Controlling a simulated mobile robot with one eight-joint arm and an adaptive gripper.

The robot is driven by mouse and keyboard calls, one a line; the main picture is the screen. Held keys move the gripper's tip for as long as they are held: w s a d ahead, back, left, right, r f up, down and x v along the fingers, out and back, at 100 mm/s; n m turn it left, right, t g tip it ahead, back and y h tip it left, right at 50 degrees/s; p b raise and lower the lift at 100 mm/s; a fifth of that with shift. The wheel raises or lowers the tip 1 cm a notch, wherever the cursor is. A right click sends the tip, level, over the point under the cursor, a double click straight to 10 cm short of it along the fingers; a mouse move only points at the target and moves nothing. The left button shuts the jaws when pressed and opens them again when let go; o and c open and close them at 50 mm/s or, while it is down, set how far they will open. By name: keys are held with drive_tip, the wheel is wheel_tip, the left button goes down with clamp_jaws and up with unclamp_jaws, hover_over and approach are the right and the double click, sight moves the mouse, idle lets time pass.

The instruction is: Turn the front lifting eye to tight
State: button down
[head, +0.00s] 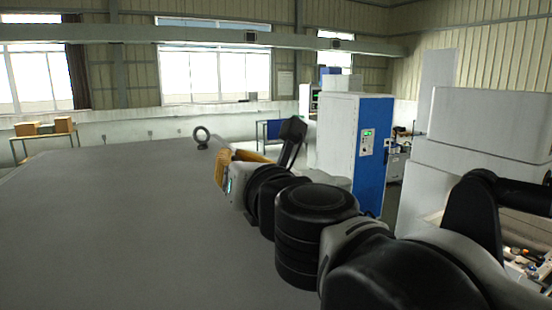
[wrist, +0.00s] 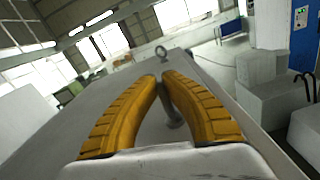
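My gripper (wrist: 161,78) has two ridged yellow fingers, with their tips close together in the wrist view. A grey, stem-like part, apparently the front lifting eye (wrist: 173,112), shows between and below the fingers. The tips look closed on its upper part, which they mostly hide. In the head view my gripper (head: 224,168) is over the right side of the large grey top, and this eye is hidden behind it. A second lifting eye (head: 202,137), a dark upright ring, stands apart at the far end of the top; it also shows beyond my fingertips in the wrist view (wrist: 161,52).
The broad grey top (head: 110,220) is clear on the left. A blue and white cabinet (head: 355,140) and white machine housings (head: 485,130) stand to the right, beyond the top's edge. A bench with boxes (head: 45,128) is far left.

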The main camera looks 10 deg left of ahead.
drive_tip(key=shift+r+t+h, duration=0.1)
drive_tip(key=shift+t+h, duration=0.2)
drive_tip(key=shift+h, duration=0.1)
idle(1.1)
drive_tip(key=c, duration=1.5)
unclamp_jaws()
drive_tip(key=shift+m, duration=0.3)
drive_tip(key=shift+c, duration=0.2)
drive_tip(key=shift+d, duration=0.1)
drive_tip(key=v, duration=1.2)
